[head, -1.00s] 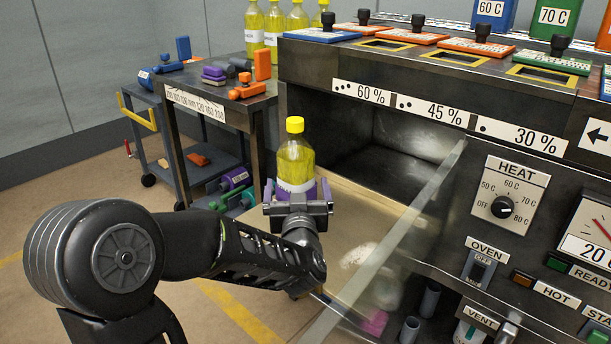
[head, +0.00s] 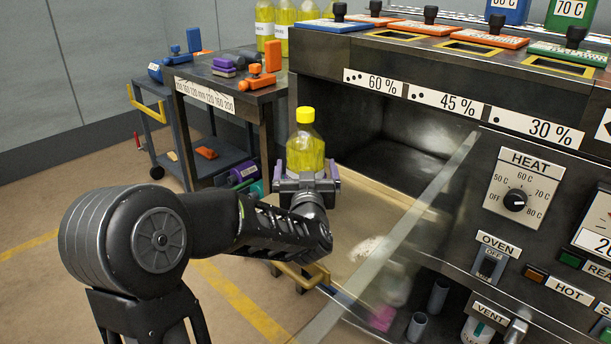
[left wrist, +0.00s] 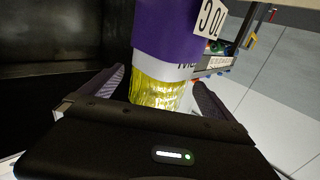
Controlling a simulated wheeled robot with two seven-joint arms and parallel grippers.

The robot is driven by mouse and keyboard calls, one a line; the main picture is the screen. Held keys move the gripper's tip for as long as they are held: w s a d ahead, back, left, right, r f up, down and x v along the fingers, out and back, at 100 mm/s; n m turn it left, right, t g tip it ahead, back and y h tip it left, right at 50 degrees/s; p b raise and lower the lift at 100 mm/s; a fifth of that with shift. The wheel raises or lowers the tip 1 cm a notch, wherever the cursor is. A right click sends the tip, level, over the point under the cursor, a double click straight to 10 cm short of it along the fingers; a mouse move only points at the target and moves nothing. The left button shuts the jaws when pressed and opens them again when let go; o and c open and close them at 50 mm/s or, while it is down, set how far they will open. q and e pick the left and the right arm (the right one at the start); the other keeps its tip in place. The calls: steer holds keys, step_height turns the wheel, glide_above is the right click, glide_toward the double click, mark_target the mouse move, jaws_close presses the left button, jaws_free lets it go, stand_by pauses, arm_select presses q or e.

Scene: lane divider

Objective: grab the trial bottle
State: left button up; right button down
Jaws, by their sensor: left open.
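The trial bottle (head: 305,152) is clear with yellow liquid and a yellow cap. It stands upright in front of the oven opening in the head view. My left gripper (head: 306,176) is open, with a finger on either side of the bottle's lower part, which it hides in the head view. In the left wrist view the bottle (left wrist: 158,92) shows between the two fingers, with a white band and a purple part beyond. Whether the fingers touch it I cannot tell. My right gripper is not in view.
The oven front with its heat knob (head: 515,200) fills the right side. A slanted glass pane (head: 408,225) stands close to the right of my left gripper. A dark side table (head: 225,85) with tools and a blue cart (head: 160,120) stand behind left. More yellow bottles (head: 265,25) stand at the back.

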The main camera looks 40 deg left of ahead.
arm_select(q)
steer(key=x, duration=0.3)
steer(key=shift+w+a+b, duration=0.15)
steer(key=shift+w+b, duration=0.05)
steer(key=shift+b, duration=0.2)
steer(key=shift+c, duration=0.4)
steer(key=c, duration=2)
steer(key=shift+r, duration=0.15)
